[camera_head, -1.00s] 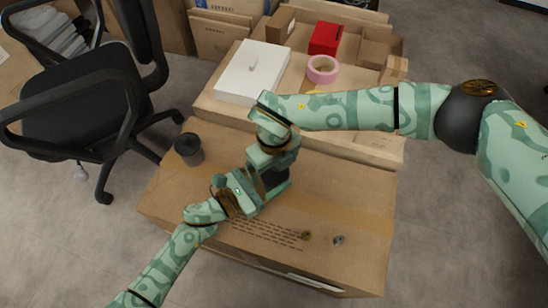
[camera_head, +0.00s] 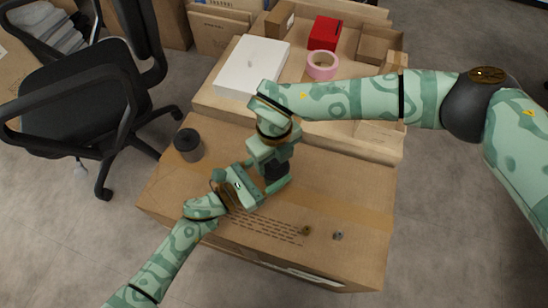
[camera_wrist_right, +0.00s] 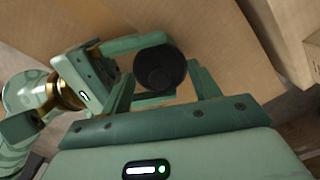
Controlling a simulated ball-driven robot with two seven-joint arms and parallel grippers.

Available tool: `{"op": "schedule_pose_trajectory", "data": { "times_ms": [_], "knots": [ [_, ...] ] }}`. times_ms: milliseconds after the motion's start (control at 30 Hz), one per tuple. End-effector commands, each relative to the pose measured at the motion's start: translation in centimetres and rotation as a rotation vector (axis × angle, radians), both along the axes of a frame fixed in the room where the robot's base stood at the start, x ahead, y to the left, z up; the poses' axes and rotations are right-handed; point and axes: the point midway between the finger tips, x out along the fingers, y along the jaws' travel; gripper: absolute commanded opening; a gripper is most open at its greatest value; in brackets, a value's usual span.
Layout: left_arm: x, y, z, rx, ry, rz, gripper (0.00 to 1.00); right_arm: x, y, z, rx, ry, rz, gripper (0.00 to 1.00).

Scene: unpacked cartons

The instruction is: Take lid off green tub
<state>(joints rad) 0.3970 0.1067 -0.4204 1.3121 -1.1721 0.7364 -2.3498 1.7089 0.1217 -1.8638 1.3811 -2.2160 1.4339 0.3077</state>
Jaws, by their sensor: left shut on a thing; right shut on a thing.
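A round black lid (camera_wrist_right: 160,67) shows from above in the right wrist view, between the fingers of my right gripper (camera_wrist_right: 163,86), which is shut on it. My left gripper (camera_head: 272,188) comes in from the left, lower down, its fingers on either side of the thing under the lid. It is shut on that thing, which I take for the tub. The tub's body is hidden by the lid and both grippers, so its green colour and any gap under the lid cannot be seen. In the head view, both grippers meet above the large carton (camera_head: 345,205).
A dark grey canister (camera_head: 188,145) stands at the carton's left corner. Two small parts, one brown (camera_head: 306,230) and one grey (camera_head: 338,236), lie near the front. Behind are a white box (camera_head: 252,66), pink tape roll (camera_head: 322,65) and red box (camera_head: 326,32). An office chair (camera_head: 85,75) is left.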

Motion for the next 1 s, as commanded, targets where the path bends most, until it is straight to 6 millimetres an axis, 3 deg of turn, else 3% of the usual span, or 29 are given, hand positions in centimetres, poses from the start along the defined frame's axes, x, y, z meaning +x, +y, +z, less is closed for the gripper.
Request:
{"op": "schedule_pose_trajectory", "data": {
  "times_ms": [67, 633, 1000],
  "knots": [
    [-0.2, 0.3, -0.9, 0.018, 0.012, 0.005, 0.25, 0.1, 0.4, 0.7, 0.008, -0.003, 0.002, 0.00],
    [-0.3, 0.3, -0.8, 0.018, 0.013, 0.004, 0.24, 0.1, 0.4, 1.0, 0.001, -0.009, 0.002, 0.00],
    [-0.3, 0.4, -1.0, 0.021, 0.014, 0.005, 0.24, 0.2, 0.3, 1.8, -0.109, -0.089, 0.001, 0.00]
  ]
}}
